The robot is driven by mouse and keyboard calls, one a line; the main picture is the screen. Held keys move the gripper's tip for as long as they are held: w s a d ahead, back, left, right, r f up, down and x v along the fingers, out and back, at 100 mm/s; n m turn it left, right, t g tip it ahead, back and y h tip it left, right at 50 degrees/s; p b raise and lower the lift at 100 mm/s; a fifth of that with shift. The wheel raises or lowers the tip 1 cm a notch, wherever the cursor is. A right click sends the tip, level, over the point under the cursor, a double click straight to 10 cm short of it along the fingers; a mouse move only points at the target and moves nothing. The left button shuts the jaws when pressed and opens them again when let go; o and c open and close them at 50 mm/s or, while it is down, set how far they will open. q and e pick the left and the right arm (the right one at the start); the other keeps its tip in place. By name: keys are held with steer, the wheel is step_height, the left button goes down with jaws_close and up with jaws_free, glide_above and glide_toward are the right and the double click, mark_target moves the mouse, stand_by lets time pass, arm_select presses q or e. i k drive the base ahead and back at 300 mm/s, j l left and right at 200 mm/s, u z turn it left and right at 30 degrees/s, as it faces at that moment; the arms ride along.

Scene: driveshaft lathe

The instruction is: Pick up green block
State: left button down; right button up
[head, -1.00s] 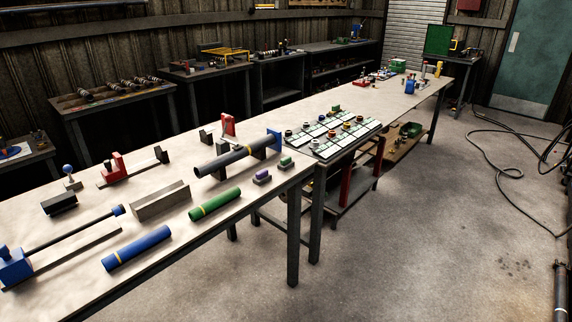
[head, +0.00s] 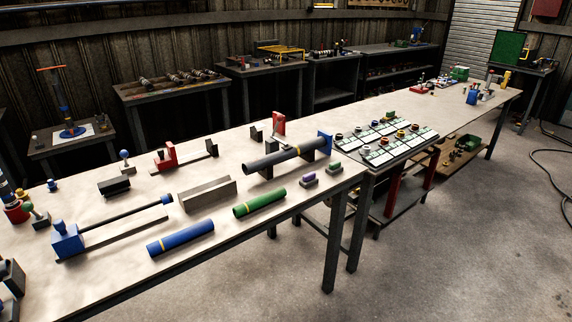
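A small green block (head: 335,168) with a dark lower part sits on the long pale workbench (head: 235,267), close to its front edge. A similar purple block (head: 309,179) is just left of it and apart from it. A green cylinder (head: 260,204) with a yellow band lies further left. Neither of my grippers shows in the head view.
A grey shaft (head: 280,158) on supports lies behind the small blocks. A panel of pale tiles (head: 390,142) is to their right. A blue cylinder (head: 180,239) and a grey channel block (head: 207,193) are to the left. Open floor (head: 450,245) lies in front.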

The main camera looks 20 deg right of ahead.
mark_target(335, 167)
steer(key=i+l+u, duration=0.15)
steer(key=l+u, duration=0.2)
steer(key=l, duration=0.3)
steer(key=i+l+u, duration=0.1)
steer(key=l+u, duration=0.3)
steer(key=l, duration=0.25)
steer(key=l+u, duration=0.35)
steer(key=l, duration=0.3)
